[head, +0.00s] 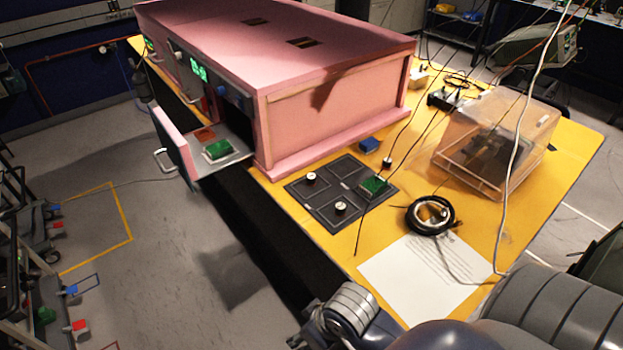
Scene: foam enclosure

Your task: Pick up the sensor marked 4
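A dark mat with several square compartments (322,213) lies on the yellow table. Two small round white-topped pieces stand on it, one in the far-left compartment (311,178) and one in the near-left part (340,208). A green-topped block (374,186) sits at its right side. Another green-topped block (217,149) sits in the open drawer (238,158) of the pink enclosure. No number 4 is legible, so I cannot tell which piece is the marked sensor. Grey links of my arm (352,308) show at the bottom edge, but neither gripper's fingers are visible.
The pink foam enclosure (325,95) fills the table's back left, its hinged front panel (172,140) standing out. Thin cables hang across the right side.

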